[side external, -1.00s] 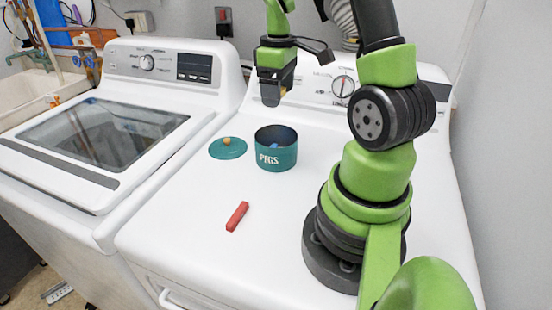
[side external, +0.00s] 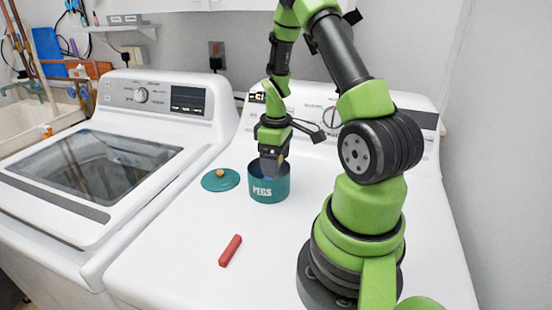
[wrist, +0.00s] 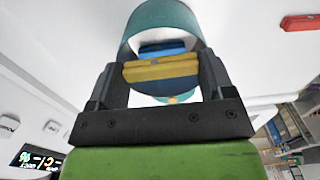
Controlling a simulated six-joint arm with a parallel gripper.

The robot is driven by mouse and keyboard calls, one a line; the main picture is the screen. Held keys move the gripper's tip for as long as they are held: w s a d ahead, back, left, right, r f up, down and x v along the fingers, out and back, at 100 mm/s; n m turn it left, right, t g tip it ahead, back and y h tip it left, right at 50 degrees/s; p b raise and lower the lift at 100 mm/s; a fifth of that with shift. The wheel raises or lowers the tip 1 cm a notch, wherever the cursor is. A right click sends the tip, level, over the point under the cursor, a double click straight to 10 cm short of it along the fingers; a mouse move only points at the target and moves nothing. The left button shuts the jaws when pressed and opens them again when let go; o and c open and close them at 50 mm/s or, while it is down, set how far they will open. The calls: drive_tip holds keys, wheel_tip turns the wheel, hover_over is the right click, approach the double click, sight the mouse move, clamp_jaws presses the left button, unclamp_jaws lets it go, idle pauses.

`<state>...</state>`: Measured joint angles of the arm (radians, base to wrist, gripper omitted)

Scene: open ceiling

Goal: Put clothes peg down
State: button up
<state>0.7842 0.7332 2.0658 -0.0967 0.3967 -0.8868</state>
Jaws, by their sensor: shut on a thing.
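My gripper (side external: 271,162) points down at the mouth of the teal PEGS tin (side external: 269,188), its fingertips partly hidden by the tin's rim. In the wrist view my gripper (wrist: 160,72) is shut on a yellow peg (wrist: 160,69), which spans the gap between its fingers. The tin (wrist: 155,14) shows beyond the fingers, with a blue peg (wrist: 162,47) in it. A red peg (side external: 230,250) lies flat on the white machine top in front of the tin; it also shows in the wrist view (wrist: 300,22). I cannot tell whether the yellow peg touches anything in the tin.
The teal lid (side external: 220,180) with a tan knob lies left of the tin. The white top (side external: 180,262) is clear around the red peg. A second machine with a glass lid (side external: 95,165) stands at left. The control panel (side external: 410,125) rises behind.

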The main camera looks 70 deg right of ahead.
drive_tip(key=shift+f, duration=0.15)
drive_tip(key=shift+f, duration=0.5)
drive_tip(key=o, duration=0.8)
drive_tip(key=shift+c, duration=0.2)
drive_tip(key=shift+o, duration=0.6)
wheel_tip(320, 180, up, 13)
drive_tip(key=w+a+r+m+t, duration=0.1)
drive_tip(key=a+r+m+t, duration=0.15)
drive_tip(key=a+r, duration=0.75)
drive_tip(key=s+a+r+m+t+y, duration=0.1)
drive_tip(key=s+a+t, duration=0.3)
drive_tip(key=a, duration=0.8)
drive_tip(key=s+y, duration=0.1)
drive_tip(key=s, duration=0.1)
drive_tip(key=shift+s+a+r+t, duration=0.3)
drive_tip(key=shift+a+r+t, duration=0.05)
drive_tip(key=shift+m, duration=0.25)
